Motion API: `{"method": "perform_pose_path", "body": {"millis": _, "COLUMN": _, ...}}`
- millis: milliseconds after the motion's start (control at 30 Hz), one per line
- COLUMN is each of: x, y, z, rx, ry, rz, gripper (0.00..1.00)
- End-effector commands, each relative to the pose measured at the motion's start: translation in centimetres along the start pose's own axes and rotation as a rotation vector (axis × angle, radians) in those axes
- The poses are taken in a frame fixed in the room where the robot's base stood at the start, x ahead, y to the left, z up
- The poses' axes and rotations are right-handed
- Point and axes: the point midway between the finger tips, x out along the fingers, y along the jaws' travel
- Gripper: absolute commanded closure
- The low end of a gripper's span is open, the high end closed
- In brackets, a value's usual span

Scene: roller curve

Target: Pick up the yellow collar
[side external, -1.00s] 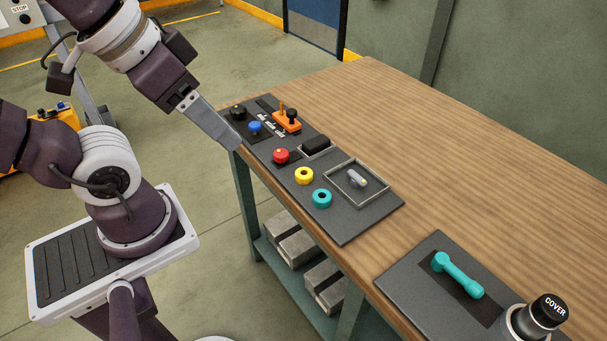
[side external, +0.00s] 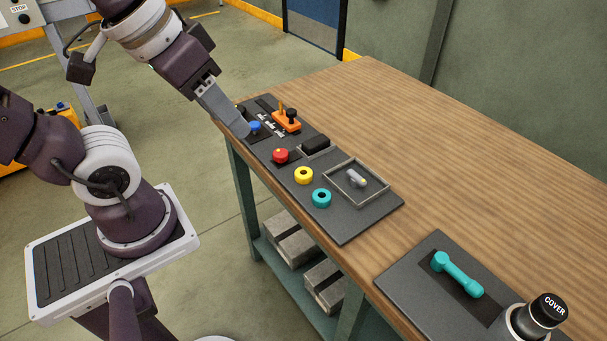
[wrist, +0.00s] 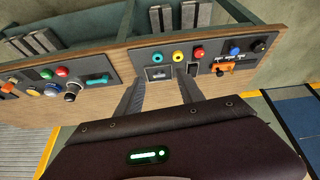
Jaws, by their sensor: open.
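The yellow collar (side external: 304,175) is a small ring with a dark centre, lying on the dark panel (side external: 345,225) near the table's front edge. It also shows in the wrist view (wrist: 179,56), beyond and between my fingers. A teal ring (side external: 321,198) lies beside it on one side and a red round knob (side external: 280,155) on the other. My gripper (side external: 243,130) is to the left of the collar in the side view, by the panel's far-left end, apart from the collar. In the wrist view its two fingers (wrist: 160,92) are spread with nothing between them.
A blue knob (side external: 254,126) and an orange block with a black knob (side external: 287,121) stand near my gripper. A framed tray (side external: 376,205) holds a small grey piece. A second panel with a teal handle (side external: 458,274) lies at right. The table behind is clear.

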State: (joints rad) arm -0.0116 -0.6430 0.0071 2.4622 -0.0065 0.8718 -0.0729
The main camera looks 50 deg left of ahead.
Motion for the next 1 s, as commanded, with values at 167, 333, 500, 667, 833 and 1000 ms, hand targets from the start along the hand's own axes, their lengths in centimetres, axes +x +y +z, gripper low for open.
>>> {"method": "perform_pose_path", "body": {"millis": 167, "x": 7.0, "y": -1.2, "z": -6.5, "rx": -0.395, "ry": -0.185, "rz": -0.052, "gripper": 0.55}}
{"method": "perform_pose_path", "body": {"millis": 333, "x": 17.0, "y": -3.7, "z": -9.4, "rx": -0.768, "ry": -0.318, "rz": -0.164, "gripper": 0.55}}
{"method": "perform_pose_path", "body": {"millis": 500, "x": 23.4, "y": -5.6, "z": -9.1, "rx": -0.970, "ry": -0.376, "rz": -0.252, "gripper": 0.55}}
{"method": "perform_pose_path", "body": {"millis": 667, "x": 25.6, "y": -6.0, "z": -8.3, "rx": -1.012, "ry": -0.389, "rz": -0.273, "gripper": 0.55}}
{"method": "perform_pose_path", "body": {"millis": 833, "x": 28.0, "y": -5.8, "z": -7.0, "rx": -1.009, "ry": -0.391, "rz": -0.272, "gripper": 0.55}}
{"method": "perform_pose_path", "body": {"millis": 1000, "x": 30.6, "y": -5.8, "z": -5.9, "rx": -1.008, "ry": -0.388, "rz": -0.271, "gripper": 0.55}}
